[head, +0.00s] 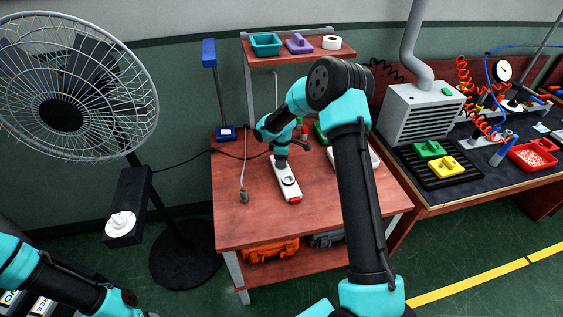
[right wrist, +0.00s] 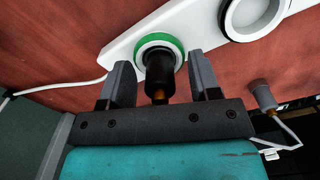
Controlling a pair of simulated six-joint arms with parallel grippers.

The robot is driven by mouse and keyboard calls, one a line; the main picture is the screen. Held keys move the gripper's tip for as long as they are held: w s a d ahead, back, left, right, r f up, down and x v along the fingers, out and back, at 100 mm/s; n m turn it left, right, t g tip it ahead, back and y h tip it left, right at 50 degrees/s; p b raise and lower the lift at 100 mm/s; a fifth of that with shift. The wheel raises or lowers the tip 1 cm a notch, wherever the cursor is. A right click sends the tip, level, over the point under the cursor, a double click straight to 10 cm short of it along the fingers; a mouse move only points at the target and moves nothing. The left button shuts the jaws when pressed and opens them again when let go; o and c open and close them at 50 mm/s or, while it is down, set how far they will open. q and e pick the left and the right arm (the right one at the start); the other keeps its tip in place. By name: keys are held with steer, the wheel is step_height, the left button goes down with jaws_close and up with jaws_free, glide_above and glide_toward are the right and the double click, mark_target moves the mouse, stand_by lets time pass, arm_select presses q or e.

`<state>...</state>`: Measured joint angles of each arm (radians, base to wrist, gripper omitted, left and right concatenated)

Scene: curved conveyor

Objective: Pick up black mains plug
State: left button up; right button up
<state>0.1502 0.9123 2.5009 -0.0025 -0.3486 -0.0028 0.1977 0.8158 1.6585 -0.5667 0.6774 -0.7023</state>
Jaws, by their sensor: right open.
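The black mains plug (right wrist: 160,72) sits in the green-ringed socket of a white power strip (head: 292,190), which also shows in the right wrist view (right wrist: 198,22). In the head view the plug is hidden behind my right gripper (head: 281,157). In the right wrist view my open right gripper (right wrist: 159,70) has one finger on each side of the plug. A gap shows between the plug and each finger. My left arm shows at the lower left of the head view, but its gripper is out of view.
A grey plug (head: 244,196) on a cord lies left of the strip, on the red-brown table (head: 245,232). The strip has an empty round socket (right wrist: 250,12). A shelf (head: 290,58) with trays and a tape roll stands behind. A large fan (head: 62,115) stands at left.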

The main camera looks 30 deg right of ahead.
steer(key=shift+c, duration=0.2)
steer(key=c, duration=1)
steer(key=shift+r, duration=0.1)
steer(key=shift+r, duration=0.45)
step_height(320, 180, up, 3)
steer(key=shift+f, duration=0.1)
steer(key=s+a+r, duration=0.1)
steer(key=s+a, duration=0.7)
steer(key=s, duration=0.5)
steer(key=shift+s+a, duration=0.2)
steer(key=shift+s, duration=0.1)
steer(key=shift+r, duration=0.1)
